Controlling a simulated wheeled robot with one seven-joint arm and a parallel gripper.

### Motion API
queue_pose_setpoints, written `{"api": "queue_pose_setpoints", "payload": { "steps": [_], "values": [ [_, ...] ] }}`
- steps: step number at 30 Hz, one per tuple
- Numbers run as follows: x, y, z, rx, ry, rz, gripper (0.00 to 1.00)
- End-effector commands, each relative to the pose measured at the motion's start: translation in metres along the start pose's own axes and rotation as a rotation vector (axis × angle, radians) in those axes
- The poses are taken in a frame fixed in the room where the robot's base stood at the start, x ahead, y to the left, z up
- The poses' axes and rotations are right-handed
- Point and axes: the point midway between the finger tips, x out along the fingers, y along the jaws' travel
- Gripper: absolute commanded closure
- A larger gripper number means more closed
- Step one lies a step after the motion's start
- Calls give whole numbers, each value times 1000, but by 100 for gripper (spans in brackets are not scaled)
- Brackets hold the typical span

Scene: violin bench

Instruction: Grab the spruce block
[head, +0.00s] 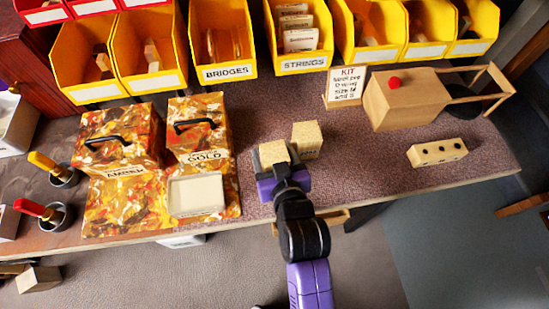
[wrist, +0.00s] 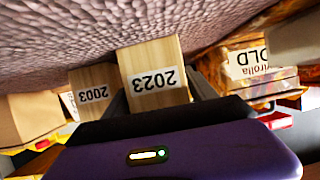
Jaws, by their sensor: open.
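Two pale wooden blocks stand close together on the mauve bench mat; nothing legible says which wood each is. The nearer block (head: 273,153) is right at my gripper (head: 283,181). In the wrist view, which is upside down, a block labelled 2023 (wrist: 153,60) stands in front of my gripper (wrist: 160,95), between the dark fingers. The fingers are open, and I cannot tell whether either touches it. The other block (head: 307,139), behind and to the right in the head view, appears labelled 2003 in the wrist view (wrist: 92,85).
Two marbled boxes (head: 202,140) and a pale tray (head: 196,194) stand left of the blocks. Yellow bins (head: 225,72) line the back. A kit card (head: 345,87), a wooden box with a red knob (head: 400,102) and a holed block (head: 437,152) are right. Mat between is clear.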

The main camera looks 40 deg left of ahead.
Motion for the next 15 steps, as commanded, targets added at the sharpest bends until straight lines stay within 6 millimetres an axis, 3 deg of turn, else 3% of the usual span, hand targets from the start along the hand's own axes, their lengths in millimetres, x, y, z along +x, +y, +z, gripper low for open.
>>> {"api": "queue_pose_setpoints", "payload": {
  "steps": [3, 10, 15],
  "values": [
    [9, -1, 0, 0, 1, -1, 35],
    [10, 0, 0, 0, 0, 0, 35],
    [10, 0, 0, 0, 0, 0, 66]
  ]
}}
